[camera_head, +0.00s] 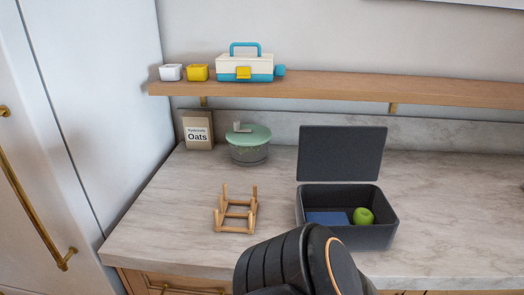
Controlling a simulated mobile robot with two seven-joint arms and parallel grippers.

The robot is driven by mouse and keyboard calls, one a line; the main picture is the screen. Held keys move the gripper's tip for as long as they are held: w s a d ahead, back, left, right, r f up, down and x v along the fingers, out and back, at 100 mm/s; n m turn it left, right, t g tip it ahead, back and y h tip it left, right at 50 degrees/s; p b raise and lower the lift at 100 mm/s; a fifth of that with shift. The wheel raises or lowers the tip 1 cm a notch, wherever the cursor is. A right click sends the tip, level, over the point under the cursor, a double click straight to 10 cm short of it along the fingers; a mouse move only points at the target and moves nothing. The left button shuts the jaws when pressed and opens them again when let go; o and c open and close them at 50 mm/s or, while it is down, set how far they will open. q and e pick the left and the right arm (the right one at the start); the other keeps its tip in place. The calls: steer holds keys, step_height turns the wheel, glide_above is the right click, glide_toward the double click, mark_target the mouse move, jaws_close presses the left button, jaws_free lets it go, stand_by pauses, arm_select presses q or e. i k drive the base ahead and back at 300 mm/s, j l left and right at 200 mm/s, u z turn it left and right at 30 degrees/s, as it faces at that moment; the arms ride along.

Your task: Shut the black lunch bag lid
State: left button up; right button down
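The black lunch bag (375,237) stands on the counter right of the middle, a dark box with rounded corners. Its lid (341,153) is open and stands upright at the back edge. Inside the box lie a green apple (363,216) and a flat blue item (327,218). A dark arm link of mine comes up from the bottom edge in front of the box and covers a little of its front left. Neither of my grippers shows in the head view.
A wooden rack (236,211) stands on the marble counter (180,225) left of the box. A green-lidded bowl (248,145) and an oats package (198,131) stand behind it. A wall shelf (340,88) runs above. The counter right of the box is clear.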

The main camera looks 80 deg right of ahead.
mark_target(326, 153)
steer(key=z, duration=3.1)
